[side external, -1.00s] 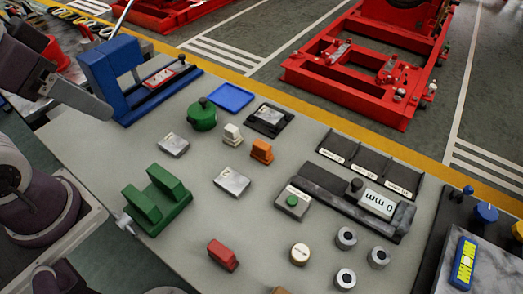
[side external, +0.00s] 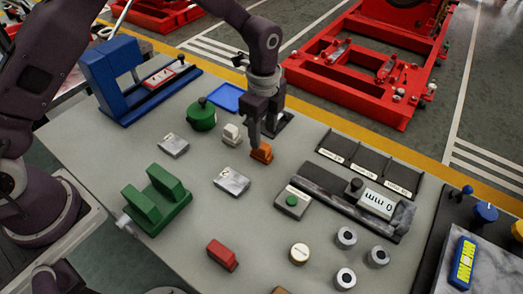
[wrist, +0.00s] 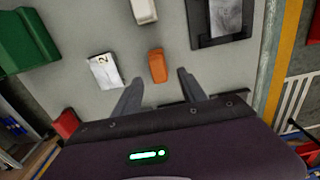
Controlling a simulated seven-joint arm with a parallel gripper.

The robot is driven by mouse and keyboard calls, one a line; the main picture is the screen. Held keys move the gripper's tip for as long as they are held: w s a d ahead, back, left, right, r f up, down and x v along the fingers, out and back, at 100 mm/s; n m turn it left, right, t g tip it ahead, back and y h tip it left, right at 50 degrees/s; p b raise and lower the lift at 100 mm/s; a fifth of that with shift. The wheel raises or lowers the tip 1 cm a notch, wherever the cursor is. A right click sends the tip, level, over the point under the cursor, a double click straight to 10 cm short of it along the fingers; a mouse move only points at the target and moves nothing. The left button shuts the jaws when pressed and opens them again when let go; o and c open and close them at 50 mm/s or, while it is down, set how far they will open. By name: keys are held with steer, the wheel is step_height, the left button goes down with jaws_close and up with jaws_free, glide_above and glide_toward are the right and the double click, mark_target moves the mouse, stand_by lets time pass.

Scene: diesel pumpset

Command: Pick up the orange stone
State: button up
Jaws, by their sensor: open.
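The orange stone (side external: 262,152) is a small block lying on the grey table top. It also shows in the wrist view (wrist: 158,66), a little beyond the fingertips and between their lines. My gripper (side external: 262,143) is over the stone, pointing down, with its fingers apart and nothing held. In the wrist view my gripper (wrist: 160,78) shows one finger on each side of the stone's line. In the side view the fingers partly cover the stone, and I cannot tell whether they touch it.
A white block (side external: 231,134) stands close to the left of the stone. A black tray (wrist: 222,44) lies near it. A numbered grey block (side external: 232,181), a green knobbed cylinder (side external: 202,116) and a green vise-like block (side external: 157,199) are around. Bare table lies in front of the stone.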

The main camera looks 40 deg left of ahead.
mark_target(261, 151)
step_height(261, 151, down, 6)
steer(key=shift+s+a+r, duration=0.1)
steer(key=shift+a+r, duration=0.05)
steer(key=shift+r, duration=0.1)
jaws_close()
